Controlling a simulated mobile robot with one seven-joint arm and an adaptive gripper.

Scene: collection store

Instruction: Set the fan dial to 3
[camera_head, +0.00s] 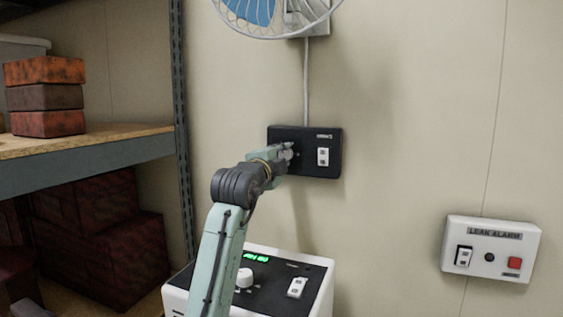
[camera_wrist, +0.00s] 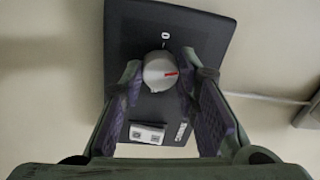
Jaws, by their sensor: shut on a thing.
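The fan control is a black box (camera_head: 308,168) on the wall below the fan. My gripper (camera_wrist: 163,80) is shut on the dial, with one finger on each side. In the head view my gripper (camera_head: 287,152) is at the left part of the box and hides the dial. No "3" can be read.
The box has a white rocker switch (camera_head: 323,156). The fan (camera_head: 275,12) hangs above, its cord (camera_head: 306,85) running down. A white unit with a black top (camera_head: 318,278) stands below. A leak alarm panel (camera_head: 491,251) is at right, a shelf (camera_head: 90,160) at left.

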